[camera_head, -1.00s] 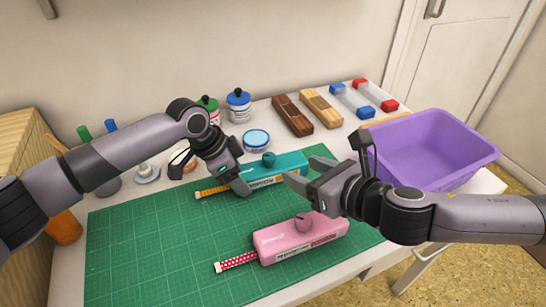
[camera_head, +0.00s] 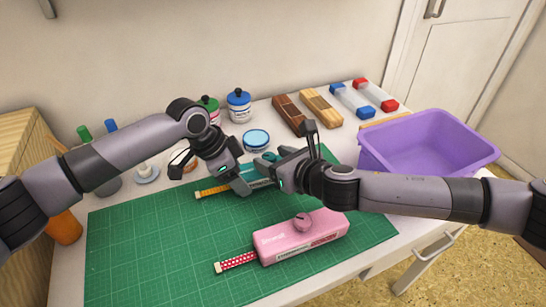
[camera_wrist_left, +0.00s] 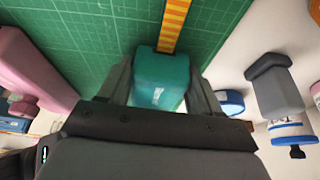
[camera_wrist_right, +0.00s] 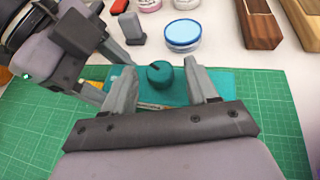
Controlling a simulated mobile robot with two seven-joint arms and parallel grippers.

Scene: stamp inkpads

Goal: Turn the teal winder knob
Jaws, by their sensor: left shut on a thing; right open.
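The teal inkpad box (camera_head: 262,184) lies on the green cutting mat (camera_head: 150,240), with a yellow ribbon (camera_head: 212,191) out of its left end. My left gripper (camera_head: 243,184) is shut on that end; the left wrist view shows the teal box (camera_wrist_left: 162,80) between its fingers. The teal winder knob (camera_head: 269,157) sits on top of the box, partly hidden in the head view. My right gripper (camera_wrist_right: 163,82) is open, with the knob (camera_wrist_right: 160,74) between and just beyond its fingers. I cannot tell whether they touch it. A pink inkpad box (camera_head: 300,237) with its own knob lies in front.
A purple bin (camera_head: 425,150) stands at the right. Ink jars (camera_head: 239,105), a blue-lidded tin (camera_head: 256,139), wooden blocks (camera_head: 321,107) and red and blue-ended pieces (camera_head: 375,96) stand behind. The mat's left front is clear.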

